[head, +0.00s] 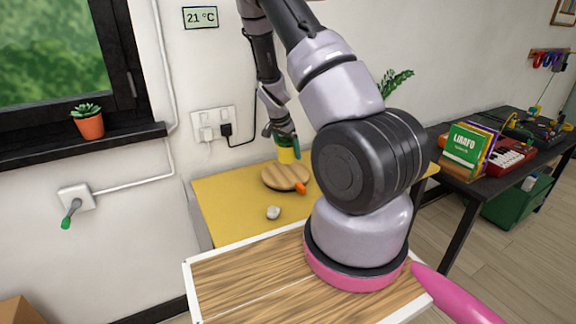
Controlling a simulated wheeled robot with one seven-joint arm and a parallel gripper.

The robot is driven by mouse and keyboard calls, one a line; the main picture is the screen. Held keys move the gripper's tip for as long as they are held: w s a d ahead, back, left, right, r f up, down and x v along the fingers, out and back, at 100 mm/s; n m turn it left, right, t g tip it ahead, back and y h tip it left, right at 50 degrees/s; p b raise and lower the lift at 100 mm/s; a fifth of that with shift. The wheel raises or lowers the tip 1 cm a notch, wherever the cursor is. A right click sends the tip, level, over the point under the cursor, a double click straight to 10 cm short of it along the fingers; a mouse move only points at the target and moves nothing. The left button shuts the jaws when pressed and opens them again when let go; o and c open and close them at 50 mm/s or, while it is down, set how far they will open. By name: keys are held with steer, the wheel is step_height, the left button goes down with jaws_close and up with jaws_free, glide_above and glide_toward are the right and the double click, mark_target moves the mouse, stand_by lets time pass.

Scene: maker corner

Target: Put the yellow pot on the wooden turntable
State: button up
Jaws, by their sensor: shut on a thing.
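The yellow pot (286,156) is small in the head view, at the back of the yellow table. Something green shows at its top, between it and my gripper. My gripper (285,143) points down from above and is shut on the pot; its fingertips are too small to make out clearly. The wooden turntable (279,181) is a round, light striped disc on the table. The pot's lower part shows just over the turntable's far side; I cannot tell whether it touches the disc.
An orange object (300,187) is at the turntable's front right edge. A small pale round object (273,212) lies in front on the yellow table (226,205). My arm hides the table's right part. A dark table (505,185) with books stands at right.

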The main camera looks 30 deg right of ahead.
mark_target(284, 147)
steer(key=shift+w+a+f, duration=0.1)
steer(key=shift+a+f, duration=0.05)
steer(key=shift+f, duration=2.45)
steer(key=o, duration=1.3)
steer(key=shift+f, duration=0.1)
steer(key=shift+o, duration=0.2)
steer(key=v, duration=1.2)
